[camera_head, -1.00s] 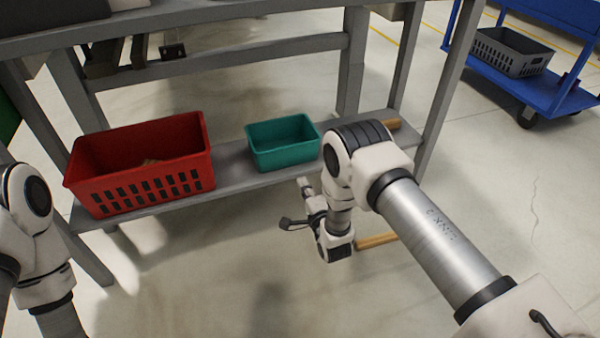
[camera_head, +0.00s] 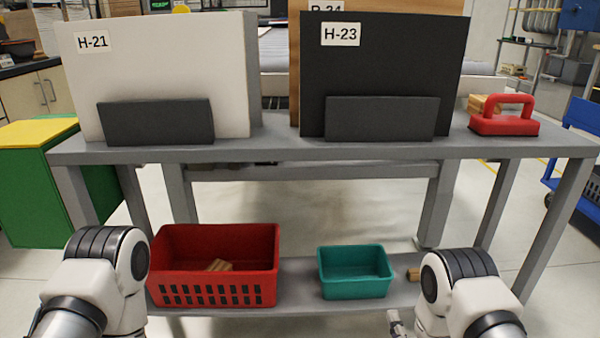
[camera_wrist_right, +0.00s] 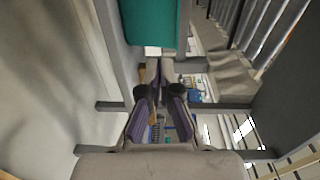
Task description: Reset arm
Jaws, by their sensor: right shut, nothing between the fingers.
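My right arm comes in at the lower right of the head view, with its elbow beside the right end of the lower shelf. Most of its forearm and gripper are below the picture or hidden. In the right wrist view my right gripper (camera_wrist_right: 158,82) is shut, with nothing between its fingers. The teal bin (camera_wrist_right: 150,22) is beyond the fingertips at the top of that view. My left arm shows only at the lower left of the head view; its gripper is out of the picture.
A grey workbench (camera_head: 270,152) holds a white panel H-21 (camera_head: 170,70), a black panel H-23 (camera_head: 400,60) and a red-handled tool (camera_head: 503,124). On its lower shelf (camera_head: 298,272) stand a red crate (camera_head: 213,292) and a teal bin (camera_head: 355,285). A green cabinet (camera_head: 40,200) is left.

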